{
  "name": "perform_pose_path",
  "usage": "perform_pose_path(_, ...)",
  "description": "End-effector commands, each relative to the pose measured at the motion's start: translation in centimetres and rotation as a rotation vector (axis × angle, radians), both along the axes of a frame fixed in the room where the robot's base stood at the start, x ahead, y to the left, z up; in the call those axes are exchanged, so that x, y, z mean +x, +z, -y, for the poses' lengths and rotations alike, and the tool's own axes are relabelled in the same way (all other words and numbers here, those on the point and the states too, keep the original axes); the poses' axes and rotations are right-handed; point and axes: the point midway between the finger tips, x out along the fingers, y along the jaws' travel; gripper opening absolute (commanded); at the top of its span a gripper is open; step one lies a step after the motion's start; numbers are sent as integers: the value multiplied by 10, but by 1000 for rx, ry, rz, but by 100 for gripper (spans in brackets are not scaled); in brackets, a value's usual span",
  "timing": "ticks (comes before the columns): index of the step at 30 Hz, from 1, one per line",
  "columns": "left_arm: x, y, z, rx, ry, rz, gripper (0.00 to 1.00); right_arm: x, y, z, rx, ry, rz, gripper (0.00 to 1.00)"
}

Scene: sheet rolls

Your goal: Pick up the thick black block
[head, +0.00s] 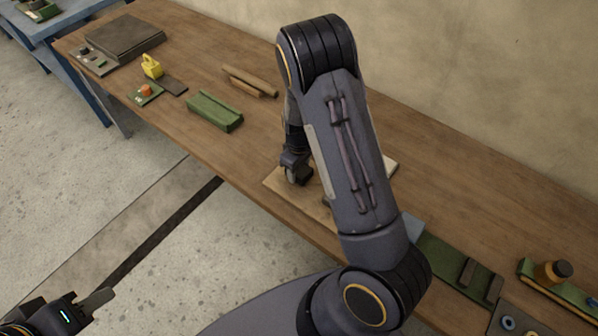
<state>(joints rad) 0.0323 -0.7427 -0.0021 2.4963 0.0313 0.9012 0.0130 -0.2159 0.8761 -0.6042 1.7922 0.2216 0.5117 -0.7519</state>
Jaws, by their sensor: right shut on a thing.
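My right gripper (297,174) points down over a pale wooden board (283,190) near the table's front edge. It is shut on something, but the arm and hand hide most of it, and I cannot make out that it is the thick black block. A small grey part (327,202) shows over the board, partly behind my arm. Two dark brown blocks stand on the green strip (440,260) at the right. My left gripper (88,303) is low at the bottom left, away from the table; its jaw opening does not show clearly.
The wooden table (230,160) runs along the wall. The table behind my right arm is mostly clear.

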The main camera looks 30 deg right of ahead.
Motion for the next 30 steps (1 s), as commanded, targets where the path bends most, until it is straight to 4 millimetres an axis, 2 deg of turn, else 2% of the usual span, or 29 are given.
perform_pose_path(2, 0, -8, 0, 0, 0, 0, 36, 2, 14, 0, 1, 1, 8, 24)
perform_pose_path(10, 0, -9, 0, 0, 0, 0, 36, -46, 80, -28, 5, 5, 7, 24)
perform_pose_path(15, 0, -10, 0, 0, 0, 0, 36, -84, 96, -48, 3, 6, 2, 24)
perform_pose_path(20, 0, -7, 0, 0, 0, 0, 36, -108, 108, -61, 3, 4, 1, 24)
perform_pose_path(27, 0, -5, 0, 0, 0, 0, 36, -122, 114, -68, 0, -1, 0, 24)
perform_pose_path(30, 0, -5, 0, 0, 0, 0, 36, -117, 114, -68, -4, -17, 1, 24)
